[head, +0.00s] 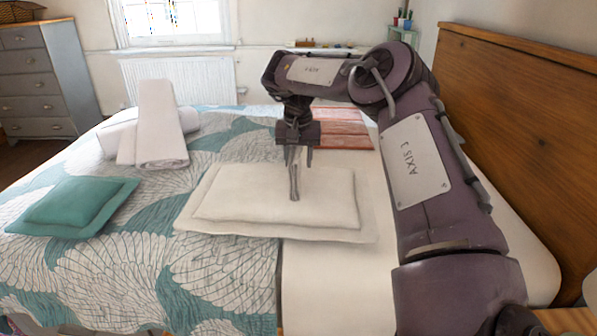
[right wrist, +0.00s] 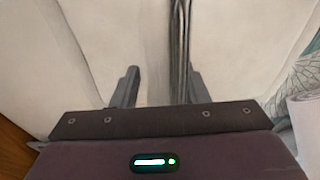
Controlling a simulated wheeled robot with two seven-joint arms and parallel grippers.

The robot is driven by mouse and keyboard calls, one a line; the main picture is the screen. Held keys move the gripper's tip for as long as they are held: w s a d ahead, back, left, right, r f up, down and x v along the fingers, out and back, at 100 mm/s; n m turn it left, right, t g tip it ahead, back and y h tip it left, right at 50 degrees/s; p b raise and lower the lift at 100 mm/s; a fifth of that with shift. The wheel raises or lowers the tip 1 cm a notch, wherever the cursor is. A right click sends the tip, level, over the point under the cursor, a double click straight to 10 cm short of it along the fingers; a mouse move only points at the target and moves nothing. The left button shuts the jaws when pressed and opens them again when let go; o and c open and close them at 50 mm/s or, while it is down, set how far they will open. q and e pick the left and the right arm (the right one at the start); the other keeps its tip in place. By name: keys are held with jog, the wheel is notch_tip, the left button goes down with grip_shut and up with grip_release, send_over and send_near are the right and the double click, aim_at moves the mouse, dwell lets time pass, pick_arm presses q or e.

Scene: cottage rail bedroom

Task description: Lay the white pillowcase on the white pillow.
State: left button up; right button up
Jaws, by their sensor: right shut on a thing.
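The white pillow (head: 230,200) lies flat on the bed, with a raised middle and a flat border. My right gripper (head: 298,160) points down above the pillow. It is shut on a thin, pale, narrow hanging piece, which looks like the white pillowcase (head: 295,182) seen edge-on. Its lower end hangs over the pillow's middle; I cannot tell whether it touches. In the right wrist view, the cloth (right wrist: 180,50) runs as a narrow, dark-streaked strip between the fingers (right wrist: 160,88), with white fabric behind. My left gripper is out of view.
A teal cushion (head: 75,207) lies on the patterned bedspread at left. White folded towels (head: 158,125) are behind it. A pink striped item (head: 343,133) lies beyond my right arm. The wooden headboard (head: 520,100) rises at right. Bare white bedding (head: 335,290) is at the front.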

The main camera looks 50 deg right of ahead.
notch_tip(320, 180, down, 4)
jog(key=shift+r, duration=0.1)
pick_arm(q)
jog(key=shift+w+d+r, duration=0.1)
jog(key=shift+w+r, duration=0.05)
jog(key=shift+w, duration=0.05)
pick_arm(e)
jog(key=o, duration=1)
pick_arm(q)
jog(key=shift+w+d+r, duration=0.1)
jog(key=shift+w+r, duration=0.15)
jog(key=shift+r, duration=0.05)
pick_arm(e)
jog(key=shift+o, duration=0.2)
